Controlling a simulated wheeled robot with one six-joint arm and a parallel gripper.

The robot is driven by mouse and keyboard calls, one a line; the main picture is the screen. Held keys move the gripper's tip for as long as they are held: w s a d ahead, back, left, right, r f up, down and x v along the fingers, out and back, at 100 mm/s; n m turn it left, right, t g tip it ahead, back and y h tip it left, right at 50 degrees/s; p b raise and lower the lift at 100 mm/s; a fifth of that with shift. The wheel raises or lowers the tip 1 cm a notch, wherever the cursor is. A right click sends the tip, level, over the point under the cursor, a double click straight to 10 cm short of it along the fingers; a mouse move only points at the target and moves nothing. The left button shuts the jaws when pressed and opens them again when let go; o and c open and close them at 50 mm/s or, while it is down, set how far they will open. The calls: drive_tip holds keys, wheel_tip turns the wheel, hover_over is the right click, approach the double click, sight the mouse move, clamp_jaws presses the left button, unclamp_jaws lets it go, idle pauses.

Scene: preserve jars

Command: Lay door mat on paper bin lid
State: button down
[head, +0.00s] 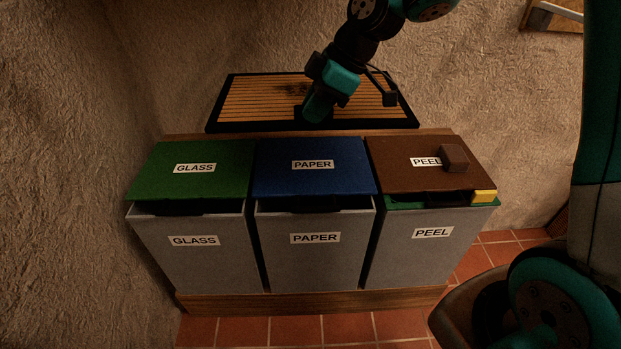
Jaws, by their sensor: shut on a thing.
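The door mat (250,101) is a flat, brown slatted rectangle with a black border, in the head view. It shows above and behind the row of bins. My gripper (309,114) is shut on the mat near the middle of its front edge; the fingertips are partly hidden. The paper bin lid (313,181) is the blue middle lid, labelled PAPER, with nothing on it. The mat's front edge shows just above the lid's back edge in the picture. I cannot tell how high the mat is or whether it touches anything.
The green GLASS lid (192,184) on the left is bare. The brown PEEL lid (400,181) on the right carries a dark brown block (454,158). A yellow block (484,197) sits at its front right corner. Rough walls (480,90) stand close behind and to the left.

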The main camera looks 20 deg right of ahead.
wheel_tip(320, 180, down, 20)
drive_tip(key=b, duration=0.3)
drive_tip(key=shift+d+r, duration=0.15)
drive_tip(key=shift+r, duration=0.1)
drive_tip(key=shift+f+b, duration=0.2)
drive_tip(key=shift+b, duration=0.15)
drive_tip(key=c, duration=1.1)
unclamp_jaws()
drive_tip(key=a+p+v, duration=0.1)
drive_tip(key=p+v, duration=0.2)
drive_tip(key=v, duration=0.9)
drive_tip(key=s+a+r+m, duration=0.2)
drive_tip(key=s+a+r, duration=0.1)
drive_tip(key=s, duration=0.4)
drive_tip(key=s+a+r+m+g+h, duration=0.1)
drive_tip(key=s+a+r+m, duration=0.2)
drive_tip(key=s, duration=0.5)
drive_tip(key=s+a+r+m, duration=0.2)
drive_tip(key=s+r, duration=0.3)
drive_tip(key=s, duration=0.3)
drive_tip(key=shift+a+r+g+h+b, duration=0.3)
drive_tip(key=shift+a+g, duration=0.1)
drive_tip(key=shift+a, duration=0.3)
